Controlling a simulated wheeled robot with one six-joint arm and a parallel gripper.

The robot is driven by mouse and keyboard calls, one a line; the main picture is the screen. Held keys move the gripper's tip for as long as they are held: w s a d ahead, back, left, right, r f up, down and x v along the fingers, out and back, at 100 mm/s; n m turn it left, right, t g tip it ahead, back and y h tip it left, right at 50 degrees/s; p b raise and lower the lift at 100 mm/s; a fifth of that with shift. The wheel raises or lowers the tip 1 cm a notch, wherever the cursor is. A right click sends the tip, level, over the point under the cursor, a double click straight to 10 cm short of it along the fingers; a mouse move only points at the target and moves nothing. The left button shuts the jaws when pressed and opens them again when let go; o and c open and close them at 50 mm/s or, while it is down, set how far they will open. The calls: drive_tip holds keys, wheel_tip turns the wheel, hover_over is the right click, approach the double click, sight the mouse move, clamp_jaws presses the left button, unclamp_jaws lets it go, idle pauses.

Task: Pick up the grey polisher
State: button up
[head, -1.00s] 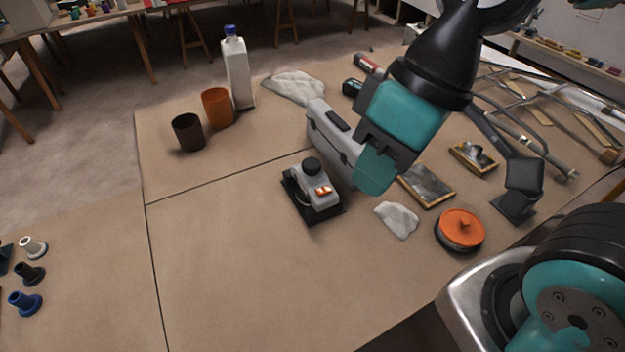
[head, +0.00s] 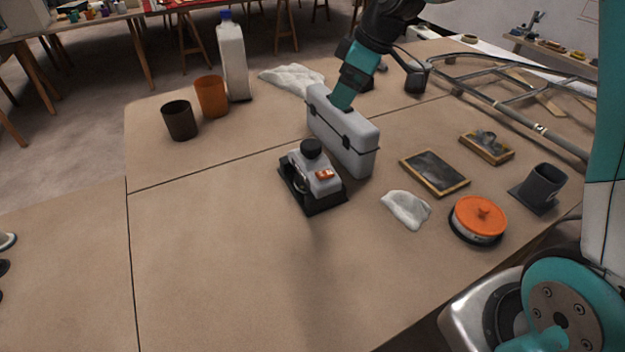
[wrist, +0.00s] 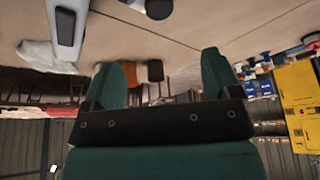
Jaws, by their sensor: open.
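The grey polisher (head: 325,182), with a black round knob, an orange switch and a black base, stands on the brown bench left of the grey toolbox (head: 348,140). Part of it, the black knob, shows at the top edge in the wrist view (wrist: 158,9). My gripper (head: 343,98) is beyond the polisher in the head view, by the toolbox's top handle; I cannot tell whether it touches the toolbox. In the wrist view its two teal fingers are apart with nothing held between them (wrist: 167,80).
A dark cup (head: 180,120), an orange cup (head: 211,97) and a white bottle (head: 233,60) stand behind left. A white cloth (head: 406,209), an orange-lidded tin (head: 479,219) and a framed panel (head: 434,172) lie to the right. The front left bench is clear.

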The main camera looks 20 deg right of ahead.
drive_tip(key=p, duration=0.2)
approach(313, 143)
drive_tip(key=x, duration=0.5)
drive_tip(key=shift+s+d, duration=0.1)
drive_tip(key=shift+s, duration=0.2)
drive_tip(key=shift+p+x, duration=0.65)
drive_tip(key=shift+x, duration=2.15)
drive_tip(key=shift+w+r, duration=0.1)
drive_tip(key=shift+w, duration=0.1)
drive_tip(key=shift+c, duration=0.4)
drive_tip(key=shift+r, duration=0.1)
clamp_jaws()
